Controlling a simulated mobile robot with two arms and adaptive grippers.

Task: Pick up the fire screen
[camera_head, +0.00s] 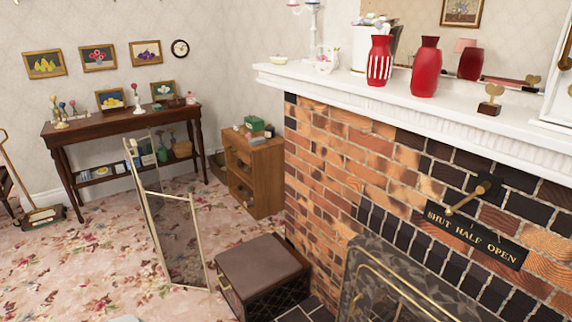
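A folding screen (181,240) with thin brass-coloured edges and see-through panels stands upright on the floral carpet, left of the brown box seat. It looks like the fire screen. Its panels are set at an angle to each other, and the carpet shows through them. Nothing is seen touching it from my side. Neither of my grippers is in view.
A brown-topped box seat (262,268) stands between the screen and the brick fireplace (335,165). A small wooden cabinet (262,175) and a dark side table (120,124) stand behind. Vases line the white mantel (455,96). Open carpet (75,265) lies to the left.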

